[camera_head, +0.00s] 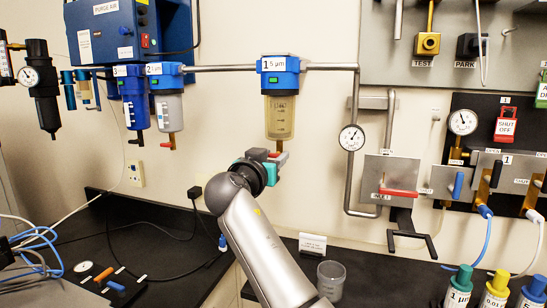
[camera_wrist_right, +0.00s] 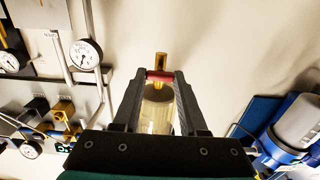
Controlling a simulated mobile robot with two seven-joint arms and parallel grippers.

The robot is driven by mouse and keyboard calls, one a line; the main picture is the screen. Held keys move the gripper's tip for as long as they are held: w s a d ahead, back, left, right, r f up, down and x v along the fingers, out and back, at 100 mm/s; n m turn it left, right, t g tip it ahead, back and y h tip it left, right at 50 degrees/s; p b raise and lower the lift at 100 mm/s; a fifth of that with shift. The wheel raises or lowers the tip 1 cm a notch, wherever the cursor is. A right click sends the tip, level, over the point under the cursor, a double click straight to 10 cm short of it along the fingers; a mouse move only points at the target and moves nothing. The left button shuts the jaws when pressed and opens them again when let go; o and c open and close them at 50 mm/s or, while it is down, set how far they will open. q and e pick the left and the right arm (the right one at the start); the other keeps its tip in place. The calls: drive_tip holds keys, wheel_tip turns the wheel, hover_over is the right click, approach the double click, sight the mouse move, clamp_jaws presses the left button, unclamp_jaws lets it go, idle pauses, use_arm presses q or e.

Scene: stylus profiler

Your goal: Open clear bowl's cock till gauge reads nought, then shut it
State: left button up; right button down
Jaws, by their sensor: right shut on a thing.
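The clear bowl (camera_head: 280,118) hangs under a blue filter head labelled 1, 5 µm, and looks yellowish. Its cock has a red lever (camera_head: 281,158) below the bowl. My right gripper (camera_head: 266,154) is at this cock, shut on the red lever. In the right wrist view the red lever (camera_wrist_right: 160,76) lies crosswise between the fingertips, with a brass piece (camera_wrist_right: 161,61) just beyond and the bowl (camera_wrist_right: 157,108) between the fingers. A round gauge (camera_head: 351,138) is on the pipe to the right; its reading is too small to tell. My left gripper is out of view.
Two other filters, labelled 2 (camera_head: 169,110) and 3 (camera_head: 133,105), hang to the left. A panel with a red lever (camera_head: 399,192) and another gauge (camera_head: 462,122) are to the right. A clear beaker (camera_head: 331,279) stands on the dark bench below.

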drive_tip(key=shift+n, duration=0.4)
drive_tip(key=n+p, duration=0.1)
drive_tip(key=n, duration=0.1)
drive_tip(key=shift+n, duration=0.3)
drive_tip(key=shift+n+p, duration=0.6)
drive_tip(key=shift+n, duration=1.1)
drive_tip(key=shift+c, duration=2.2)
unclamp_jaws()
